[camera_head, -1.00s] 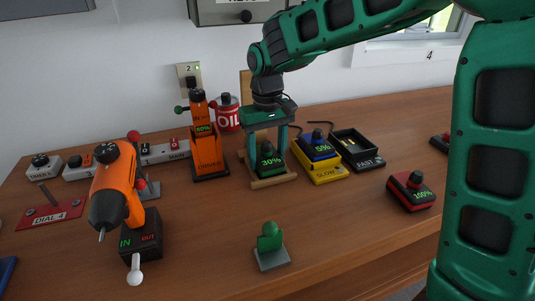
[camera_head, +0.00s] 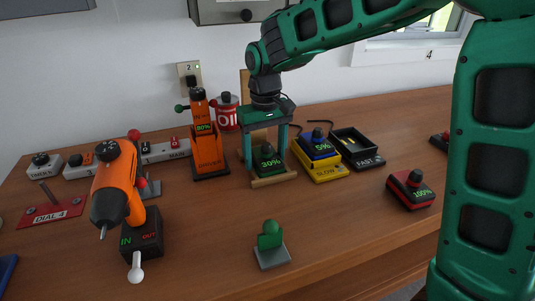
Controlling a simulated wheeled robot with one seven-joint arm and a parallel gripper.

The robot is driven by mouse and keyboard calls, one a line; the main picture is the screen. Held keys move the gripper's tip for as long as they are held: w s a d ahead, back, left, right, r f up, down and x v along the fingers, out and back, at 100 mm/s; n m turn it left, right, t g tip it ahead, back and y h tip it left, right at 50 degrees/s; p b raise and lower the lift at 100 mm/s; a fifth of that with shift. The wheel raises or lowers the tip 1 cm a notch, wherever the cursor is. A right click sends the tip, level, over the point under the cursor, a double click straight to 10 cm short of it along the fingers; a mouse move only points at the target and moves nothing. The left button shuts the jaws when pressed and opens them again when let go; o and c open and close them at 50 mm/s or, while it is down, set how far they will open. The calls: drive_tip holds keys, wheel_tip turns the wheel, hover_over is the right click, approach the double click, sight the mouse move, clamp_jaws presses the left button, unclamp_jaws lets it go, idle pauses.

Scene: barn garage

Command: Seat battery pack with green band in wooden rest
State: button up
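The battery pack with the green band (camera_head: 268,165) reads 30% and is in the wooden rest (camera_head: 274,182), near the middle of the table. It looks upright and low between the rest's wooden edges. Its underside is hidden, so I cannot tell how fully it sits. My gripper (camera_head: 265,152) points straight down over the pack. Its two teal fingers are apart, one on each side of the pack's top knob, with visible gaps between them and the knob. The back of the rest is partly hidden behind my gripper.
Right of the rest are a yellow SLOW charger (camera_head: 328,174) with a blue-banded 5% pack and a black FAST charger (camera_head: 366,160). A red 100% pack (camera_head: 411,190) lies farther right. An orange driver (camera_head: 208,150) stands left. A green knob (camera_head: 270,238) is in front.

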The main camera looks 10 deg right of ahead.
drive_tip(key=shift+d+f, duration=0.35)
drive_tip(key=shift+d, duration=0.3)
drive_tip(key=shift+c, duration=0.6)
drive_tip(key=shift+o, duration=1.3)
drive_tip(key=shift+a, duration=0.1)
drive_tip(key=shift+s+a, duration=0.1)
drive_tip(key=shift+a, duration=0.15)
drive_tip(key=shift+c, duration=0.7)
drive_tip(key=shift+a+r, duration=0.1)
drive_tip(key=shift+r, duration=0.15)
drive_tip(key=shift+c, duration=0.2)
drive_tip(key=shift+o, duration=0.9)
drive_tip(key=shift+r, duration=1.15)
drive_tip(key=shift+w+r, duration=0.2)
drive_tip(key=shift+r, duration=3.1)
